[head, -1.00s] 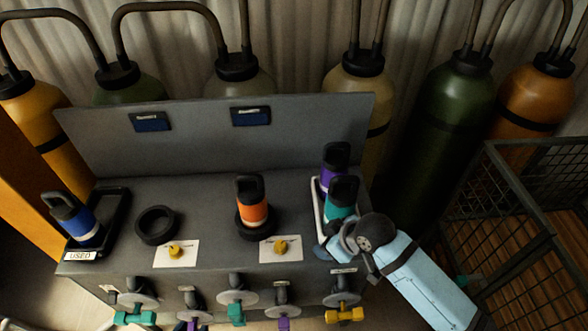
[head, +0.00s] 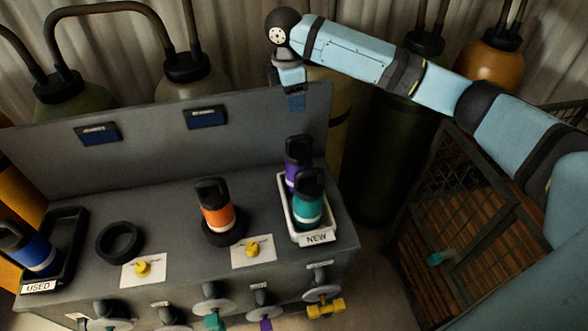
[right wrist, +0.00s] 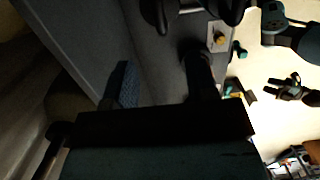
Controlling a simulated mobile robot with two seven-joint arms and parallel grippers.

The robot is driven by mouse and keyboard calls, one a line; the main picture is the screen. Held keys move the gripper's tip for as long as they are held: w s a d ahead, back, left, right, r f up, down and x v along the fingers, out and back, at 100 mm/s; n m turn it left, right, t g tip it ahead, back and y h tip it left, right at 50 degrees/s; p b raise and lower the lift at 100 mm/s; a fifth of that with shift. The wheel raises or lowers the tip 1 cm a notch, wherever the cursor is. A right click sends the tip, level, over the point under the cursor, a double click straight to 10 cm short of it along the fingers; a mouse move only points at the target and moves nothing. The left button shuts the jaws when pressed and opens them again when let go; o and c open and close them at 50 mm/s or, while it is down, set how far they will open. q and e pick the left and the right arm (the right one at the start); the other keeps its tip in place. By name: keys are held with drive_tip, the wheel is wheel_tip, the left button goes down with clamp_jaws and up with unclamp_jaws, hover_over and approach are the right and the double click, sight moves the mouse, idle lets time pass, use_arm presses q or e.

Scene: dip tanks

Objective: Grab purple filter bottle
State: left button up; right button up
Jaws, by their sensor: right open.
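The purple filter bottle (head: 298,172), with a black loop cap, stands upright at the back of the white tray marked NEW (head: 318,238). A teal bottle (head: 308,213) stands in front of it in the same tray and hides its lower part. My right gripper (head: 293,100) is open and empty. In the head view it hangs above and behind the purple bottle, by the top right of the back panel. In the right wrist view its fingers (right wrist: 160,82) are apart; I cannot make out the purple bottle there. My left gripper is not in view.
An orange bottle (head: 216,212) stands in a black ring, with an empty ring (head: 120,242) to its left. A blue bottle (head: 32,250) leans in the black USED tray (head: 68,262). The grey back panel (head: 165,145) borders the bench. A wire cage (head: 480,215) stands at right.

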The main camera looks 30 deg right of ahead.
sight(299, 137)
drive_tip(key=f, duration=0.5)
drive_tip(key=d+f, duration=0.1)
drive_tip(key=f, duration=0.2)
drive_tip(key=shift+d+p, duration=0.1)
drive_tip(key=shift+p, duration=0.25)
drive_tip(key=shift+s+d+f+p, duration=0.1)
drive_tip(key=shift+f+p, duration=0.2)
drive_tip(key=shift+f, duration=1.1)
drive_tip(key=shift+d+f+p, duration=0.1)
drive_tip(key=shift+f+p, duration=0.15)
drive_tip(key=shift+f, duration=1.15)
clamp_jaws()
drive_tip(key=shift+r, duration=0.1)
